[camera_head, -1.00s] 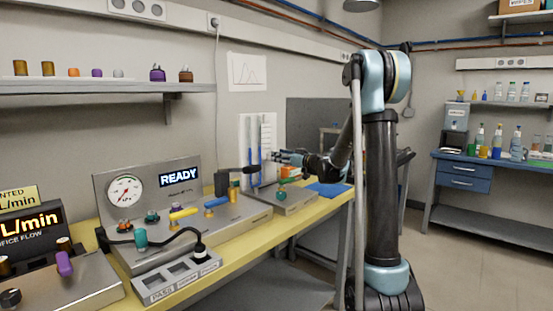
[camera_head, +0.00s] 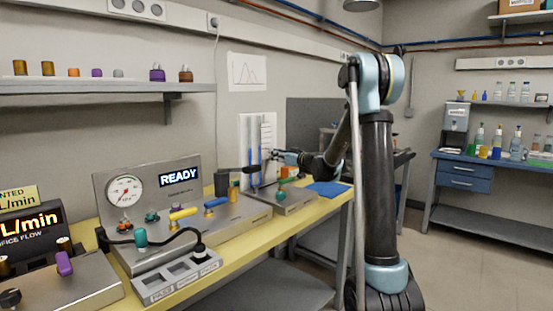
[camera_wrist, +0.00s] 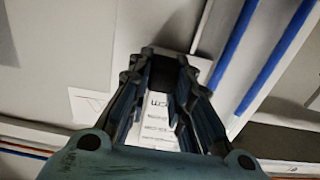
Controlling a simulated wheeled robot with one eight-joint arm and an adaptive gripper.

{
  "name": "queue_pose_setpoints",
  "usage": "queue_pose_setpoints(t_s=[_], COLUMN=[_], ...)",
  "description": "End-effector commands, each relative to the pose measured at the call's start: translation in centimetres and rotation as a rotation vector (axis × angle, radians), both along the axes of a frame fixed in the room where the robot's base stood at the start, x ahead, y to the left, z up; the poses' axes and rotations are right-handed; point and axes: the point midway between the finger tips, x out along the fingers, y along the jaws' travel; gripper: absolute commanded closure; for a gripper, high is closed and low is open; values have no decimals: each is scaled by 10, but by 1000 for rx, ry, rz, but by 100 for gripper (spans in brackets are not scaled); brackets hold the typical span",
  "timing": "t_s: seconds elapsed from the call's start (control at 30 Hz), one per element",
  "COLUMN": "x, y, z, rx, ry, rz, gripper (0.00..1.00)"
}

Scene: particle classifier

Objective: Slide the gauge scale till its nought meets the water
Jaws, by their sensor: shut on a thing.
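The gauge scale is a white strip marked "cm" (camera_wrist: 156,128), seen between my fingers in the wrist view. In the head view it is a narrow pale strip (camera_head: 267,133) on the white backboard (camera_head: 244,128). Two upright tubes with blue water stand beside it; they show as blue bars in the wrist view (camera_wrist: 231,58) and as thin blue lines in the head view (camera_head: 250,165). My gripper (camera_wrist: 158,72) is shut on the gauge scale, its dark fingers hiding part of it. The nought and its height against the water cannot be read.
A panel reading "READY" (camera_head: 180,177) and a dial stand further left. A blue mat (camera_head: 328,188) lies to the right.

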Motion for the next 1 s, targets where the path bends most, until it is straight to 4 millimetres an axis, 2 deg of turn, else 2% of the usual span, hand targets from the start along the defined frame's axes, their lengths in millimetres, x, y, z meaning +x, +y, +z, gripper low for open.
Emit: queue_pose_setpoints(t_s=[0.2,0.47,0.5,0.57,1.0], x=[0,0,0,0,-3], y=[0,0,0,0,-5], z=[17,17,17,17,17], rx=[0,0,0,0,0], ry=[0,0,0,0,0], rz=[0,0,0,0,-2], gripper=[100,100,72,60,60])
